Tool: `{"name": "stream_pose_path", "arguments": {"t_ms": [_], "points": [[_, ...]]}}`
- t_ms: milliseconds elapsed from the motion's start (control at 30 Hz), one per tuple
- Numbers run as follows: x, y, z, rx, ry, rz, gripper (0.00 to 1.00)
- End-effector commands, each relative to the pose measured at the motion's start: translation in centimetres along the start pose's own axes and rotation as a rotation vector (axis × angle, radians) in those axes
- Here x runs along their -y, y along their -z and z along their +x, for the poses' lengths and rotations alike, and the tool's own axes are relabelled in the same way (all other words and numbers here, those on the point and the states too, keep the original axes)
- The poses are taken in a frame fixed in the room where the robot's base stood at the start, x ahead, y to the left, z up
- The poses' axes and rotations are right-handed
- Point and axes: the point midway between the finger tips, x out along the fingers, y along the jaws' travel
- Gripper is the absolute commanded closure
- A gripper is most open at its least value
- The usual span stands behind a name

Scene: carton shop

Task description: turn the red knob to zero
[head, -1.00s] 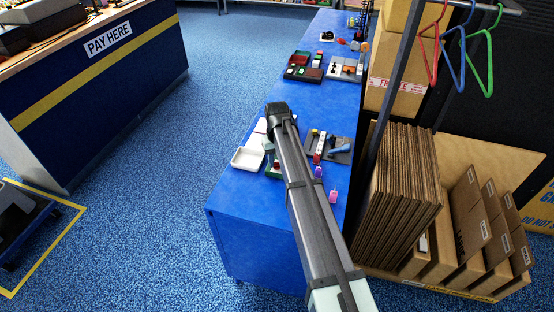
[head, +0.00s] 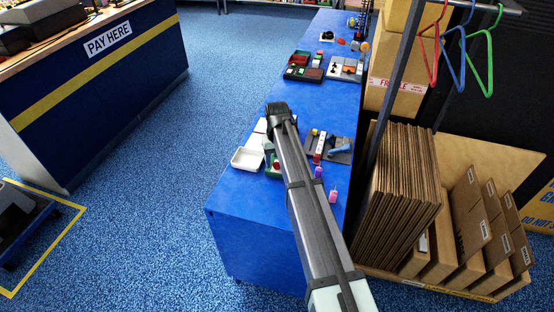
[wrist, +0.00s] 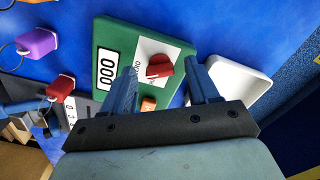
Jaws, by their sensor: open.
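The red knob (wrist: 160,68) sits on a white plate on a green panel (wrist: 118,36) in the wrist view. A raised grip bar crosses its top, lying at a slant. A display (wrist: 106,68) beside it reads 000. The plate's printed marks are mostly hidden, so I cannot tell the knob's setting. My gripper (wrist: 164,70) is open, with one blue finger on each side of the knob. I see a gap on both sides and no clear touch. In the head view my arm partly covers the panel; the red knob (head: 277,166) shows small beside it.
An orange button (wrist: 148,104) lies near the left finger. A white tray (wrist: 240,84) is close to the right finger and also shows in the head view (head: 246,159). Purple (wrist: 40,42) and red (wrist: 60,88) key tags lie left. Cardboard sheets (head: 395,190) stand right of the table.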

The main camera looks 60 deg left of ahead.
Motion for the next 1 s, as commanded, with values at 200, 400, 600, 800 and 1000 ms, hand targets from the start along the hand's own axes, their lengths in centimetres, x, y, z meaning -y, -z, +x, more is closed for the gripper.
{"name": "stream_pose_path", "arguments": {"t_ms": [200, 400, 600, 800, 1000], "points": [[0.0, 0.0, -0.2, 0.0, 0.0, -0.001, 0.4], [0.0, 0.0, -2.1, -0.001, 0.0, -0.001, 0.4], [0.0, 0.1, -5.9, -0.003, 0.0, -0.001, 0.4], [0.0, 0.1, -9.8, -0.002, 0.0, 0.0, 0.4], [0.0, 0.1, -12.5, -0.001, 0.0, 0.0, 0.4]]}}
